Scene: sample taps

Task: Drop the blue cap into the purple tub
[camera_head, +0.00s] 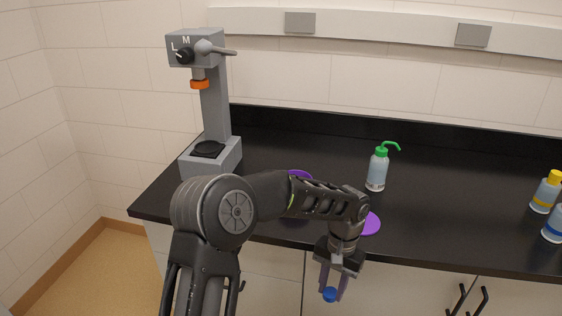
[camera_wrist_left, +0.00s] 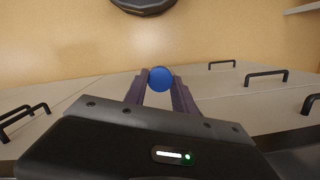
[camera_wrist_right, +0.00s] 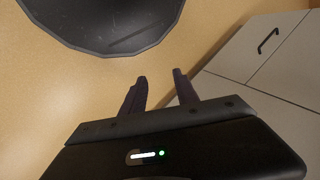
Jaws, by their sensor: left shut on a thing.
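My left gripper (camera_head: 332,290) is shut on the blue cap (camera_head: 329,294), hanging in front of the counter's front edge. In the left wrist view the blue cap (camera_wrist_left: 160,79) sits between the fingertips of the left gripper (camera_wrist_left: 160,86). Two purple pieces show around my left arm in the head view: a rim-like one (camera_head: 299,174) behind the arm and a flat round one (camera_head: 370,223) on the counter by the wrist. My arm hides much of them, so I cannot tell which is the purple tub. My right gripper (camera_wrist_right: 160,88) is open and empty in the right wrist view.
A grey stand device (camera_head: 215,110) with an orange ring is at the back left of the black counter (camera_head: 460,190). A green-topped wash bottle (camera_head: 377,170) stands mid-counter. A yellow-capped bottle (camera_head: 546,192) and another bottle (camera_head: 554,226) stand at the right. Cabinet handles line the front.

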